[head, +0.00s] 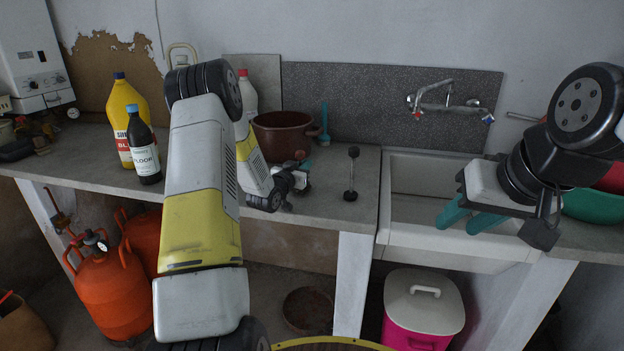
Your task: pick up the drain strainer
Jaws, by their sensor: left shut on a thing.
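My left gripper (304,176) is over the worktop, in front of the brown pot. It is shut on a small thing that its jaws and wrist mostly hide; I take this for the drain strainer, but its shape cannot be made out. My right gripper (458,225) is over the sink, with its two teal fingers apart and nothing seen between them. No other drain strainer can be made out clearly in the head view.
A dark upright rod with a round knob (352,172) stands on the worktop (330,215), left of the white sink (405,225). The brown pot (275,137) is behind my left gripper. A black bottle (144,150) and a yellow bottle (122,105) stand at left. The tap (445,102) is above the sink.

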